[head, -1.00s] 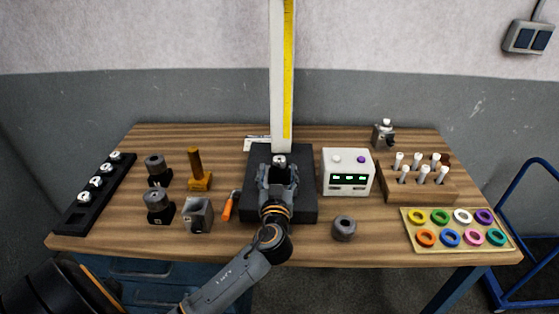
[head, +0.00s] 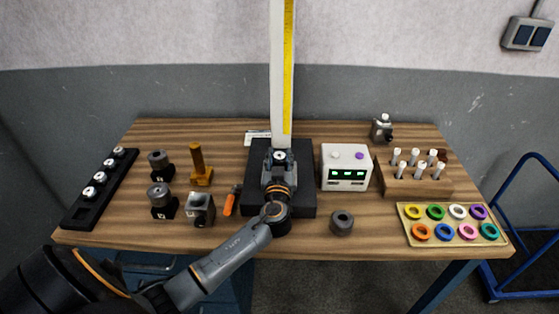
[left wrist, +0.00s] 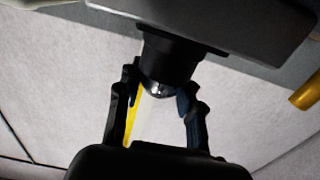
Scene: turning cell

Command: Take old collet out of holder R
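A dark round holder with a shiny tip (head: 279,155) stands on the black base (head: 305,205) at the table's middle. In the left wrist view its dark body (left wrist: 168,58) fills the upper middle, and its shiny tip lies between my fingers. I cannot read any mark on it, so I cannot tell if it is holder R. My left gripper (head: 279,162) is at this holder. In the left wrist view its two fingers (left wrist: 158,92) are apart, one on each side of the tip, with gaps showing. My right gripper is not in view.
A white column (head: 280,70) with a yellow strip rises behind the base. Two dark round pieces (head: 160,163) (head: 161,196), an amber post (head: 198,160) and a grey block (head: 200,208) stand left. A white box (head: 345,168) and dark ring (head: 341,222) are right.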

